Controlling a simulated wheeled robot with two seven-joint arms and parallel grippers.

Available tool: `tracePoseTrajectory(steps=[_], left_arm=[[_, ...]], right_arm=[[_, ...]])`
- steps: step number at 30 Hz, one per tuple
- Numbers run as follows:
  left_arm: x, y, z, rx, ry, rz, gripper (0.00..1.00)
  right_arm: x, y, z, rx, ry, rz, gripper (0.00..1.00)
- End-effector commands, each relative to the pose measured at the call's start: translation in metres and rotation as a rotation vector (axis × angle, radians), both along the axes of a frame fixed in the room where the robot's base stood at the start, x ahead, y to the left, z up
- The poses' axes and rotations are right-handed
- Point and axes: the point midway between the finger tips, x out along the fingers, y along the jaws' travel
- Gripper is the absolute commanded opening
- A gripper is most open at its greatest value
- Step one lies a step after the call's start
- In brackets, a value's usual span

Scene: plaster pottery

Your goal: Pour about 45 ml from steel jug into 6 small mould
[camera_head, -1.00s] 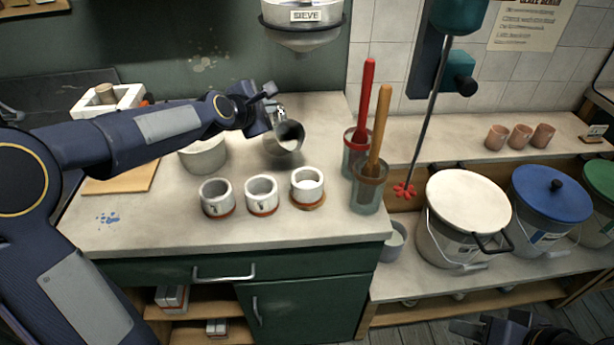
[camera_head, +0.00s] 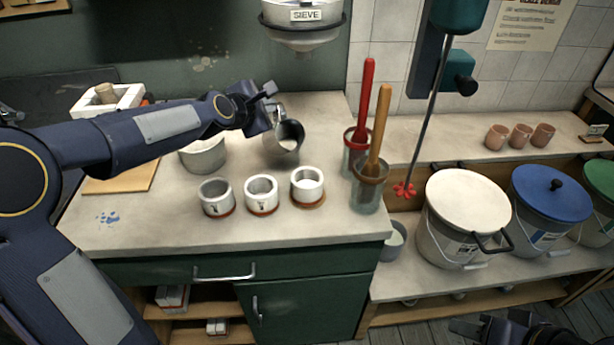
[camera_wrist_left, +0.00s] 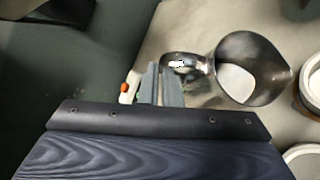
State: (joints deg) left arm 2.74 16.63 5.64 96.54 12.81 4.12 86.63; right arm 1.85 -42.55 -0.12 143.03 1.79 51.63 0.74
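The steel jug (camera_head: 291,146) is up at the back of the bench, tilted, its mouth toward the right and front. In the left wrist view the jug (camera_wrist_left: 268,62) has white liquid inside. My left gripper (camera_head: 272,108) has its fingers shut on the jug's handle, also seen in the left wrist view (camera_wrist_left: 160,82). Three small white moulds stand in a row in front: left (camera_head: 217,208), middle (camera_head: 262,204) and right (camera_head: 308,197). Their marks are too small to read. My right gripper (camera_head: 490,330) shows only partly at the bottom edge; its fingers are unclear.
A pale bowl (camera_head: 203,163) stands left of the jug, behind the moulds. Glass jars with a red-handled (camera_head: 363,100) and a wooden-handled tool (camera_head: 379,130) stand right of the moulds. The sieve (camera_head: 303,35) hangs above.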

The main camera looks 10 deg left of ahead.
Motion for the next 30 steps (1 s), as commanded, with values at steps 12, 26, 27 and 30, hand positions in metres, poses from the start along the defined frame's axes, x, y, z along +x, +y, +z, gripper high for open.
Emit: tracePoseTrajectory(steps=[12,26,27,30], left_arm=[[0.0,0.0,0.001,0.0,-0.003,0.001,0.0],[0.013,0.012,-0.015,-0.12,0.166,0.006,0.0],[0.016,0.014,-0.019,-0.147,0.201,0.005,0.0],[0.024,0.021,-0.029,-0.195,0.269,0.003,0.0]], right_arm=[[0.0,0.0,0.0,0.0,0.0,0.0,0.36],[0.0,0.0,0.029,0.0,0.0,0.0,0.36],[0.0,0.0,0.035,0.0,0.0,0.0,0.36],[0.0,0.0,0.048,0.0,0.0,0.0,0.36]])
